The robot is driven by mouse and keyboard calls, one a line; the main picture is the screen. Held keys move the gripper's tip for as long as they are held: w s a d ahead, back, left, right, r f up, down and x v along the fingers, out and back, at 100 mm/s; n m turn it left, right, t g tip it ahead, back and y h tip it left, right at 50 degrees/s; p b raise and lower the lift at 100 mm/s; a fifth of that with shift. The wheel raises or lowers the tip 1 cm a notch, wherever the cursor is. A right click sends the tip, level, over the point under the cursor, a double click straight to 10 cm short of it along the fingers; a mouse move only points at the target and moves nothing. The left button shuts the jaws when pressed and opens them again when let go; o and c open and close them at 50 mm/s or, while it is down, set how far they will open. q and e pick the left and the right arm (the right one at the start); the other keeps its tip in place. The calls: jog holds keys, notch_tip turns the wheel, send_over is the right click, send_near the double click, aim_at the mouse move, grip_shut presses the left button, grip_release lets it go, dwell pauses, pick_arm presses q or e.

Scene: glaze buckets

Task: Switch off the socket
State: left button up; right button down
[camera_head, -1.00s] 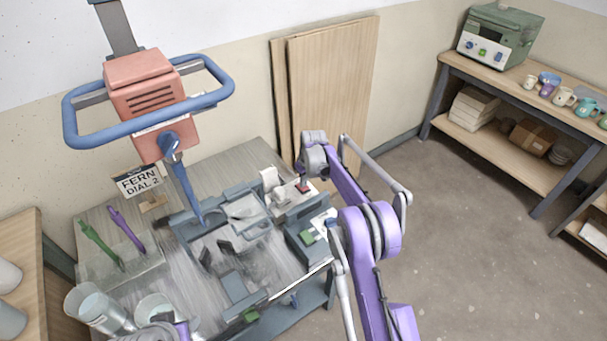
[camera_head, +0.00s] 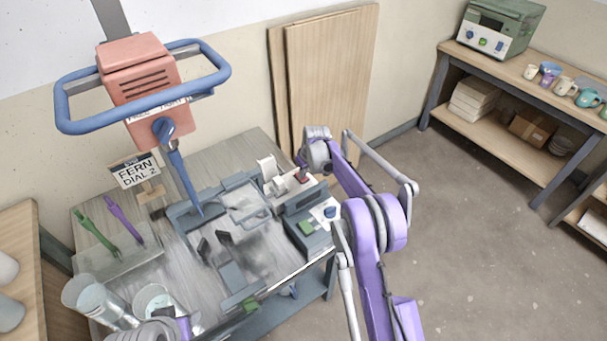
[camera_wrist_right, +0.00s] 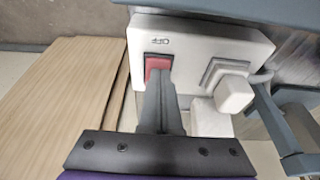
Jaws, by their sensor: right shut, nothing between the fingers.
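The white socket (camera_wrist_right: 207,50) fills the upper middle of the right wrist view, with a red rocker switch (camera_wrist_right: 157,62) and lettering beside it that seems to read OFF, upside down. A white plug (camera_wrist_right: 235,93) sits in it beside the switch. My right gripper (camera_wrist_right: 160,78) is shut and empty, its fingertips over the near part of the switch; whether they touch it I cannot tell. In the head view the socket (camera_head: 283,186) is at the table's right back, with the red switch (camera_head: 303,179) just below my right wrist.
A pink mixer head (camera_head: 140,75) with a blue handle ring and shaft hangs over the table. A sign (camera_head: 134,171) reads FERN DIAL 2. A grey box with a green button (camera_head: 306,227) stands near the socket. Wooden boards (camera_head: 330,85) lean behind.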

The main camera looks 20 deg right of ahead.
jog(key=shift+w+a+r, duration=0.25)
jog(key=shift+w, duration=0.15)
pick_arm(q)
jog(key=shift+w+r, duration=0.15)
jog(key=shift+r, duration=0.25)
pick_arm(e)
jog(key=shift+w, duration=0.2)
jog(key=shift+r+p, duration=0.2)
jog(key=shift+p, duration=0.1)
jog(key=v, duration=0.2)
jog(key=p+v, duration=0.1)
jog(key=v, duration=0.1)
jog(key=shift+w+a+r, duration=0.15)
jog(key=shift+r, duration=0.2)
pick_arm(q)
jog(key=shift+d+b, duration=0.45)
jog(key=shift+b, duration=0.1)
pick_arm(e)
jog(key=s+d+r, duration=0.2)
jog(key=s+r, duration=0.3)
jog(key=r, duration=0.2)
jog(key=shift+r, duration=0.2)
